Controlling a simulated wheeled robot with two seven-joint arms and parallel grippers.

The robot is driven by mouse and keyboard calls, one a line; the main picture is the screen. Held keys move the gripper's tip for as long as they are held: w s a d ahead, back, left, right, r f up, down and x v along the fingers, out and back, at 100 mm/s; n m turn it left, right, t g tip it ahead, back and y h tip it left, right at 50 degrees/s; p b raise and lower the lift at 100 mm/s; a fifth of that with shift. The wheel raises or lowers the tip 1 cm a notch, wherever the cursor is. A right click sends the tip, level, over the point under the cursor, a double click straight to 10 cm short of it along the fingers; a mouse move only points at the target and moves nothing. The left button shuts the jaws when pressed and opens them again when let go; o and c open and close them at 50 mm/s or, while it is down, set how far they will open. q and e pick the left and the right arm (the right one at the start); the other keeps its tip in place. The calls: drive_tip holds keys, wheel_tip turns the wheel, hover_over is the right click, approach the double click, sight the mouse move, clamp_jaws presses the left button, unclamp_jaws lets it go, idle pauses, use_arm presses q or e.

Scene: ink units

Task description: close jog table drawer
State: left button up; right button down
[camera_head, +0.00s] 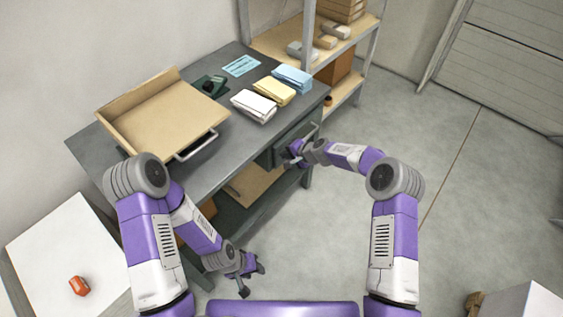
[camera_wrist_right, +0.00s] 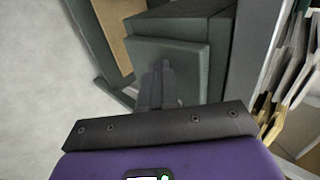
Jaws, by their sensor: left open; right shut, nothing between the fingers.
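The grey-green jog table (camera_head: 225,160) stands against the wall with a tan tilted tray (camera_head: 165,115) on top. Its drawer (camera_head: 292,143) is under the right end of the top, and its front also shows in the right wrist view (camera_wrist_right: 195,62). The front appears to stand out from the table body; how far is hard to tell. My right gripper (camera_head: 287,158) is shut and empty at the drawer front. Its fingers (camera_wrist_right: 158,85) overlap the panel; contact is unclear. My left gripper (camera_head: 252,278) is open and empty, low in front of the table.
White (camera_head: 254,105), yellow (camera_head: 274,91) and blue (camera_head: 292,78) paper stacks lie near the table's right end. A shelf rack (camera_head: 310,60) stands behind. A white side table (camera_head: 65,250) with an orange object (camera_head: 79,286) is at left.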

use_arm(q)
drive_tip(key=shift+s+a, duration=0.2)
use_arm(e)
drive_tip(key=shift+w+a+r, duration=0.15)
drive_tip(key=shift+w+a, duration=0.2)
drive_tip(key=shift+a, duration=0.1)
drive_tip(key=shift+a, duration=0.1)
use_arm(q)
drive_tip(key=shift+f, duration=0.1)
drive_tip(key=shift+s+d+r+p, duration=0.2)
drive_tip(key=shift+d+r+p, duration=0.1)
drive_tip(key=shift+r+p, duration=0.35)
use_arm(e)
drive_tip(key=s+d+r, duration=0.6)
drive_tip(key=s+d, duration=0.1)
drive_tip(key=d, duration=0.2)
drive_tip(key=shift+s+d+r, duration=0.15)
drive_tip(key=shift+s+r, duration=0.1)
